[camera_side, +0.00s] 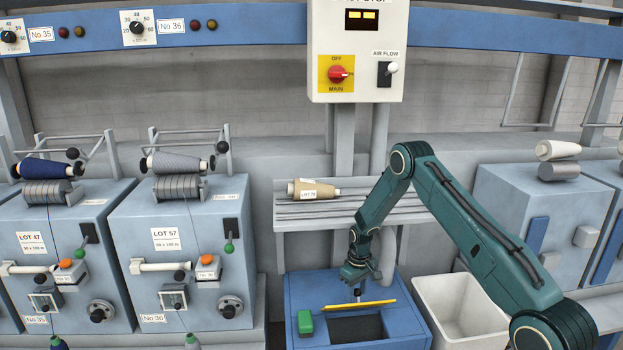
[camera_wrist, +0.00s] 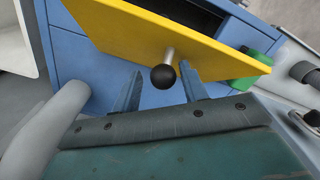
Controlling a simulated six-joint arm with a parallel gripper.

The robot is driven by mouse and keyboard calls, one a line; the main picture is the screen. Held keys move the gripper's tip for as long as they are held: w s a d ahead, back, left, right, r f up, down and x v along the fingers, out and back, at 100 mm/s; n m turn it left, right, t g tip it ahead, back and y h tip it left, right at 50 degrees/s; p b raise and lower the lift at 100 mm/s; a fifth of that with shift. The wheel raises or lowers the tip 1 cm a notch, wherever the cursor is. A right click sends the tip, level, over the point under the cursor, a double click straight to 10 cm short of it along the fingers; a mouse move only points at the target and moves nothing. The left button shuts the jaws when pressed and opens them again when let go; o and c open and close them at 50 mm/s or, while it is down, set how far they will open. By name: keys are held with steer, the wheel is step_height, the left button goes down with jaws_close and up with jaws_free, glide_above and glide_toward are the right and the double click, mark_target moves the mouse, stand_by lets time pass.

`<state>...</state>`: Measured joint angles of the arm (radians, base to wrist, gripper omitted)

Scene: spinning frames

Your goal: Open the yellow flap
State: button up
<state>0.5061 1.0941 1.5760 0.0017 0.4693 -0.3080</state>
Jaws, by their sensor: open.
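The yellow flap (camera_side: 360,305) is on the blue box (camera_side: 302,287) below the shelf. In the side view it shows nearly edge-on as a thin bar, with a dark opening (camera_side: 355,328) in front of it, so it stands raised. In the wrist view the flap's face (camera_wrist: 135,32) fills the upper middle. A black ball knob (camera_wrist: 163,77) on a metal stem sticks out from it. My gripper (camera_side: 356,292) is at the flap's far side. In the wrist view its two fingers (camera_wrist: 158,88) are apart, one either side of the knob; contact cannot be told.
A green block (camera_side: 305,322) sits on the box's left; it also shows in the wrist view (camera_wrist: 257,65). A white bin (camera_side: 462,310) stands right of the box. A shelf (camera_side: 300,216) with a tan yarn cone (camera_side: 312,190) is above. Winding machines (camera_side: 172,240) stand left.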

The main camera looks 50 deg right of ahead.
steer(key=shift+r, duration=0.15)
steer(key=shift+r, duration=3.6)
